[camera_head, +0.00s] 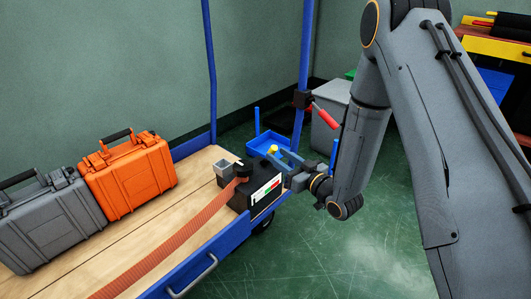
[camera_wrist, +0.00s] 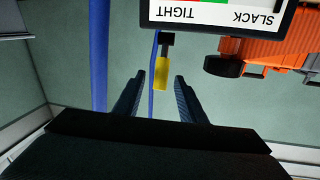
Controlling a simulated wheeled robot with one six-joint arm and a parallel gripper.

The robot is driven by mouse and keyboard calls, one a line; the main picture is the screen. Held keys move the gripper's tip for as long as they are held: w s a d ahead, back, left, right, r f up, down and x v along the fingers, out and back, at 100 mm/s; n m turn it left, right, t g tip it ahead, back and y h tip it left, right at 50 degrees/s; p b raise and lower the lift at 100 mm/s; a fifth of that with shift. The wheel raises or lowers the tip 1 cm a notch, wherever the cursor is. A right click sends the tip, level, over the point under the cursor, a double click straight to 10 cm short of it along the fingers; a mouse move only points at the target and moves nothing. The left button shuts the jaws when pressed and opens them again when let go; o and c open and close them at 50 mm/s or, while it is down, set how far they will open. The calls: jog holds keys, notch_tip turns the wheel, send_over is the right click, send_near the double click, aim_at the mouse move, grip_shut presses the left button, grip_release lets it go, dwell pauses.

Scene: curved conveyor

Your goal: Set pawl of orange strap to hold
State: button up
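The orange strap (camera_head: 165,240) runs along the wooden cart deck into a black ratchet box (camera_head: 245,195). The box's white panel (camera_head: 266,189) has green and red marks; in the wrist view the panel (camera_wrist: 215,15) appears inverted and reads SLACK and TIGHT. A small yellow-tipped lever (camera_wrist: 161,74), likely the pawl, sticks out beside the box; its yellow tip also shows in the head view (camera_head: 273,149). My gripper (camera_wrist: 158,84) is open, with one finger on each side of the yellow tip and visible gaps. In the head view my gripper (camera_head: 286,160) is at the box's right side.
An orange case (camera_head: 130,175) and a grey case (camera_head: 50,222) stand on the deck (camera_head: 110,250). Blue posts (camera_head: 209,70) rise from the cart. A blue tray (camera_head: 267,143) and grey bin (camera_head: 328,125) lie behind.

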jog(key=shift+b+x, duration=1.7)
jog(key=shift+x, duration=2.35)
jog(key=shift+f, duration=0.1)
grip_shut()
